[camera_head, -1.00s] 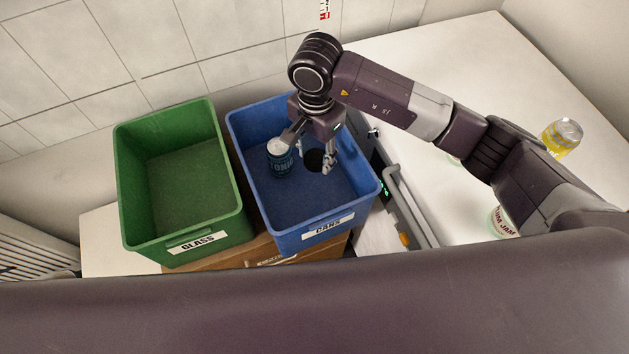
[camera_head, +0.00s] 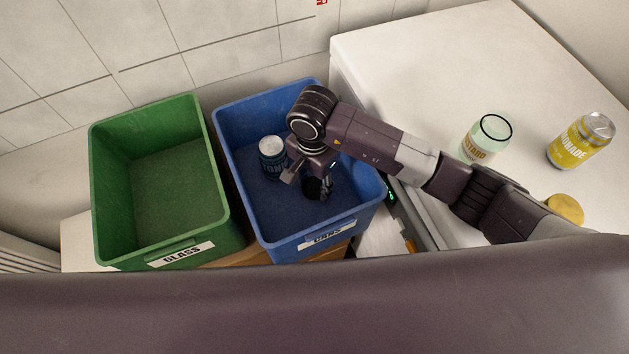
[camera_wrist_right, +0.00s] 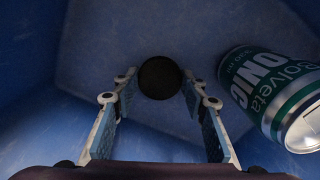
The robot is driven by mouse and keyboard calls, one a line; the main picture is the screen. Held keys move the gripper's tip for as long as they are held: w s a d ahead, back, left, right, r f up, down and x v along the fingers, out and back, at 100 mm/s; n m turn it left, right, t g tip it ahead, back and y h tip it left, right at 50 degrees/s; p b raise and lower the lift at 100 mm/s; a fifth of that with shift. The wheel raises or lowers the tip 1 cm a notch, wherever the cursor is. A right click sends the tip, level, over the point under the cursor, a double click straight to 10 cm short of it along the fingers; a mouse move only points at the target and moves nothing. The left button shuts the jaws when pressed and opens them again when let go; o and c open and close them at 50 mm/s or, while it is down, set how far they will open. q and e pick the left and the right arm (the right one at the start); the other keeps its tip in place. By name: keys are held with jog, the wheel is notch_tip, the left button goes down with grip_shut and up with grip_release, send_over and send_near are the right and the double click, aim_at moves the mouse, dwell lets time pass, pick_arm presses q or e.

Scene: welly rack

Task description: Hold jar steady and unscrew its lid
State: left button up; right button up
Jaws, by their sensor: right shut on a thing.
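A pale green glass jar (camera_head: 487,138) with a mustard label stands on the white worktop at the right. Its top shows a dark ring and pale inside, with no solid lid on it. My right gripper (camera_head: 318,187) is down inside the blue CANS bin (camera_head: 228,135), shut on a dark round disc (camera_head: 313,188), perhaps a lid. In the right wrist view the disc (camera_wrist_right: 160,77) sits between the fingertips. A gold round lid (camera_head: 565,208) shows beyond my right arm, which hides what is below it. My left gripper is out of view.
A tonic can (camera_head: 272,155) is in the blue bin beside my right gripper; it also shows in the wrist view (camera_wrist_right: 272,92). An empty green GLASS bin (camera_head: 205,130) stands to the left. A yellow lemonade can (camera_head: 582,141) is on the worktop.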

aim_at(313, 188)
jog(key=shift+s, duration=0.15)
jog(key=o, duration=1.3)
jog(key=shift+f, duration=0.1)
jog(key=shift+r+p, duration=3.2)
jog(key=shift+r, duration=3)
